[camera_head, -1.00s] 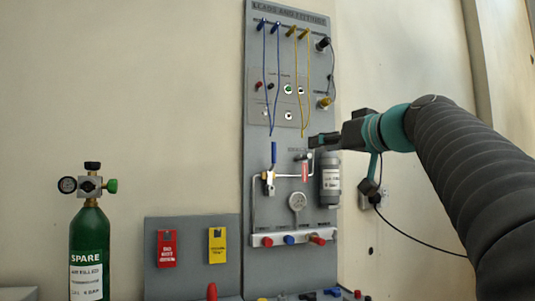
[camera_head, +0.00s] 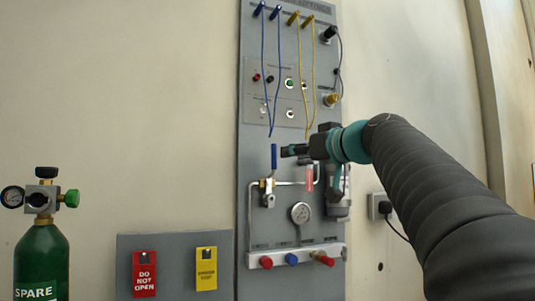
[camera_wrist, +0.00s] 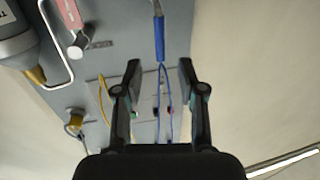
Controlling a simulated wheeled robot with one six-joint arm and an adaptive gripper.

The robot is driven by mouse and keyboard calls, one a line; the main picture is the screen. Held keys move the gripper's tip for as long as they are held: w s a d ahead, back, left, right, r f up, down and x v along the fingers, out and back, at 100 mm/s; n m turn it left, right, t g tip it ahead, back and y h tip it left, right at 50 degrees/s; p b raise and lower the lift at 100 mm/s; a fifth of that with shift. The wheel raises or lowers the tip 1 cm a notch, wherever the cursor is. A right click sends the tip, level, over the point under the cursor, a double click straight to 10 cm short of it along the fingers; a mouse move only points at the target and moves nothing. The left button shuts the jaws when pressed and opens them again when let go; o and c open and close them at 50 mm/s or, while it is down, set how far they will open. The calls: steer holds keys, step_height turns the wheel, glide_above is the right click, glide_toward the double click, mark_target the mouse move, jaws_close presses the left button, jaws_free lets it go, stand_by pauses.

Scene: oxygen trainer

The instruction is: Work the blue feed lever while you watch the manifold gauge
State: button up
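My gripper (camera_head: 289,151) is just right of the lever's upper part. In the wrist view my gripper (camera_wrist: 160,68) is open, with its fingers apart and nothing held between them.
Blue cords (camera_head: 266,75) and yellow cords (camera_head: 302,75) hang above the lever. A red tag (camera_head: 309,178) and a grey cylinder (camera_head: 338,195) are below my gripper. A manifold bar (camera_head: 276,259) with coloured knobs runs below. A green spare bottle (camera_head: 41,262) stands far left.

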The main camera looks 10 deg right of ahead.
mark_target(274, 167)
steer(key=p+x, duration=0.2)
steer(key=x, duration=0.7)
steer(key=shift+w, duration=0.15)
jaws_close()
